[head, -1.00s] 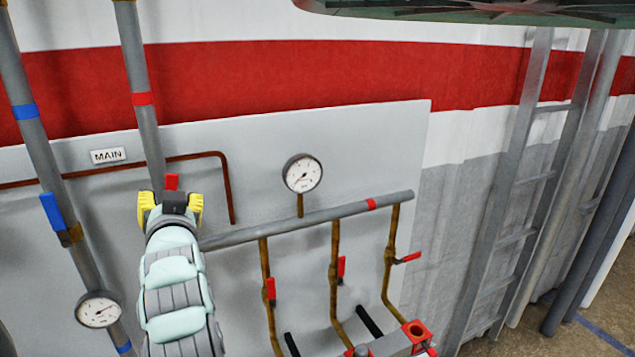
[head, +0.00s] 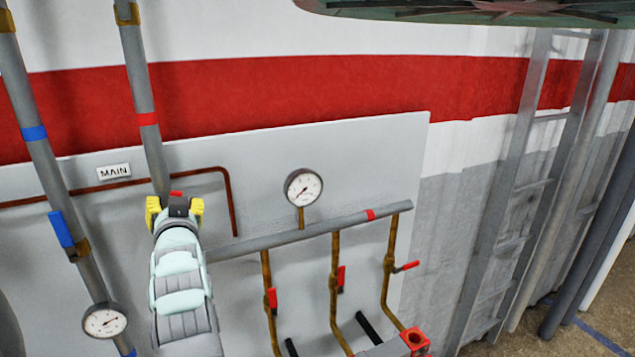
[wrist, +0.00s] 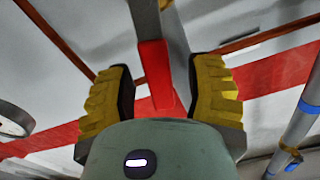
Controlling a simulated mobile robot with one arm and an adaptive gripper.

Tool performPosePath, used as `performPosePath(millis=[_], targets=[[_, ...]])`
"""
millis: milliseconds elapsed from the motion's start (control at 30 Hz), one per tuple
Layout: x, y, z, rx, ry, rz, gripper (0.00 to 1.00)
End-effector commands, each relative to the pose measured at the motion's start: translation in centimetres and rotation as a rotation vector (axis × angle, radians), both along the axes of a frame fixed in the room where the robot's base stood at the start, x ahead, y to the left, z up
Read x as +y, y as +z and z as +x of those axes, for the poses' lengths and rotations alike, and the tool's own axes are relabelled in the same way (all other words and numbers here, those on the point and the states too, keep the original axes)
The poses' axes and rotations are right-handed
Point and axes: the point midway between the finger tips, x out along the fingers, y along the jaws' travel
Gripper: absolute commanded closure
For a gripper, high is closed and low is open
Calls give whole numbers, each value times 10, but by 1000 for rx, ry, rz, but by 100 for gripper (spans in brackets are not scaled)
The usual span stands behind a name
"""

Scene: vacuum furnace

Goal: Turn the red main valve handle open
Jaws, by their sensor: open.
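The red main valve handle (wrist: 153,72) shows in the wrist view as a flat red bar between my two yellow fingers, alongside the grey pipe. In the head view only a small bit of the red handle (head: 176,193) shows above my gripper, near the MAIN label (head: 114,171). My gripper (head: 175,207) is open, with one finger on each side of the handle. In the wrist view my gripper (wrist: 163,80) shows a gap between each finger and the handle. The valve body is mostly hidden behind my gripper in the head view.
A blue-handled valve (head: 61,230) sits on the left pipe, above a lower gauge (head: 105,321). Another gauge (head: 303,187) stands above the sloping grey pipe (head: 310,231). Several small red-handled valves hang to the right. A ladder (head: 510,190) stands further right.

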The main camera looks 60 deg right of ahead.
Motion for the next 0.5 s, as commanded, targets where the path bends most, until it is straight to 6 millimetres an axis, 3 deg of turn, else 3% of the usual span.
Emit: performPosePath(millis=[67, 500], targets=[[0, 0, 0, 0, 1, 0, 45], [0, 0, 0, 0, 0, 0, 91]])
